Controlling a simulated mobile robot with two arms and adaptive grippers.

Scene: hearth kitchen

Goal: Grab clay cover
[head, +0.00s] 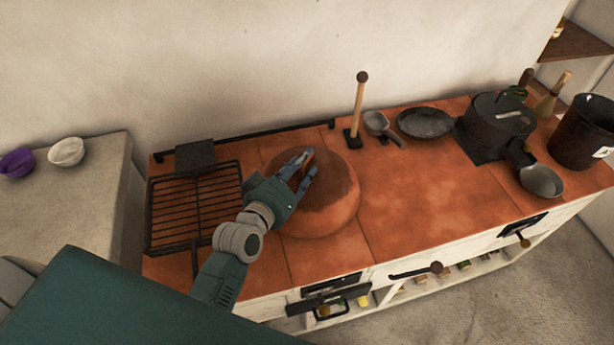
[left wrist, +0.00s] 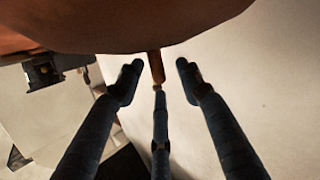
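The clay cover (head: 335,205) is a round, reddish-brown dome standing on the tiled stove top. Its curved underside-like edge fills the top of the left wrist view (left wrist: 150,25). My left gripper (head: 306,163) is over the top left of the cover. In the left wrist view its fingers (left wrist: 157,75) are spread apart. A brown, stick-like piece (left wrist: 156,62) shows between the fingertips, with gaps on both sides; it looks like the cover's handle, but I cannot tell for sure. My right gripper is not in view.
A black grill grate (head: 195,208) lies left of the cover. Behind right stand an upright wooden-handled tool (head: 359,105), a small pan (head: 378,124) and a dark skillet (head: 425,122). A black pot (head: 495,125) is farther right. The tiles (head: 430,195) right of the cover are clear.

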